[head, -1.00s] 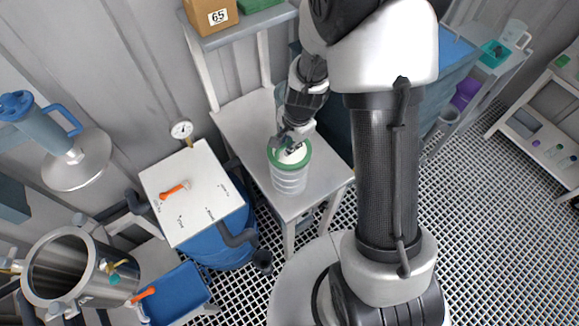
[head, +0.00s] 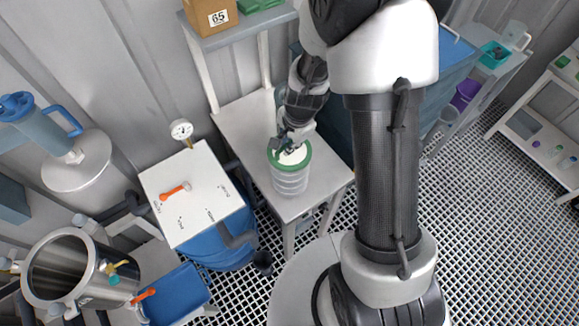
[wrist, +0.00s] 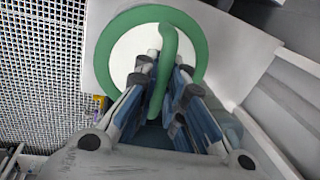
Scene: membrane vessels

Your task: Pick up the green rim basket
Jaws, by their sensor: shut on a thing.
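The green rim basket (head: 290,180) stands upright on a small white table in the head view. It has clear ribbed sides, a green rim and a white inside. In the wrist view its round green rim (wrist: 103,62) and its green handle (wrist: 167,45) across the middle show from above. My gripper (head: 289,148) is over the top of the basket. In the wrist view my gripper (wrist: 165,80) has its fingers on both sides of the green handle and is shut on it. The basket's base appears to rest on the table.
The white table (head: 240,125) is bare behind the basket. A shelf above it holds a cardboard box (head: 211,14) marked 65. A white-topped blue vessel (head: 195,195) stands left of the table, with a gauge (head: 181,130) at its back. Grated floor lies to the right.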

